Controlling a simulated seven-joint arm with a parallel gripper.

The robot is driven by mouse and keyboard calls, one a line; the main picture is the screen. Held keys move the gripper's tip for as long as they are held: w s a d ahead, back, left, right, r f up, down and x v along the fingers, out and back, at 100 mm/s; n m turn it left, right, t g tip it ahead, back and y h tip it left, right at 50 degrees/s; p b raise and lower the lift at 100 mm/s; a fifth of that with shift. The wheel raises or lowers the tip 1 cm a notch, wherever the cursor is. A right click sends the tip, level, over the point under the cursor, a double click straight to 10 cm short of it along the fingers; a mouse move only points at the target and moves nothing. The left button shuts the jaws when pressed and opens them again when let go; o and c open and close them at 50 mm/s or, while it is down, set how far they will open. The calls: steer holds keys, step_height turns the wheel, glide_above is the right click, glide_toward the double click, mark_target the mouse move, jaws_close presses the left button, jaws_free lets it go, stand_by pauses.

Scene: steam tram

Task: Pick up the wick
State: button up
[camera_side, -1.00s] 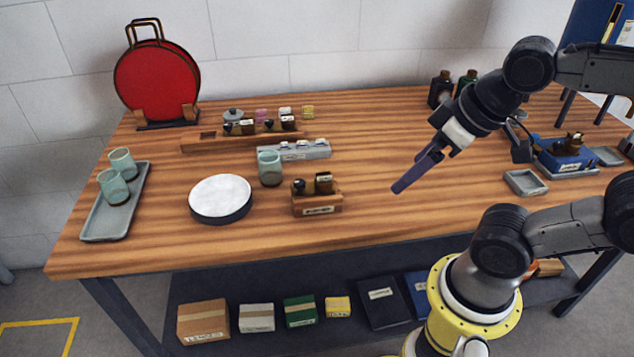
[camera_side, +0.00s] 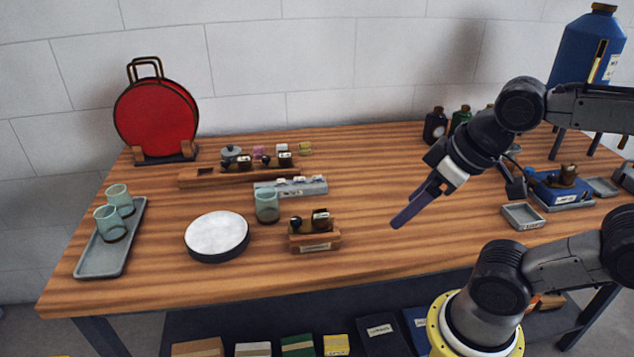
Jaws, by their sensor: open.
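I cannot pick out the wick for certain; the small parts on the table are too small to tell apart. My gripper (camera_side: 411,206) is at the centre right, above the table, its purple fingers pointing down and to the left. It is open and seen nearly edge-on, with nothing visible between its fingers. A small wooden block holder (camera_side: 314,243) with dark pieces in it stands left of the gripper. A long wooden rack (camera_side: 215,180) with several small jars and parts stands farther back, and a grey labelled rack (camera_side: 310,187) lies in front of it.
A round white-topped disc (camera_side: 217,234), a loose green cup (camera_side: 267,206) and a grey tray (camera_side: 98,262) with two cups stand left. A red disc (camera_side: 155,118) stands behind. Dark bottles (camera_side: 435,126), a small grey tray (camera_side: 523,217) and a blue box (camera_side: 560,190) are right.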

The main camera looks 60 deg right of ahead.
steer(key=c, duration=0.5)
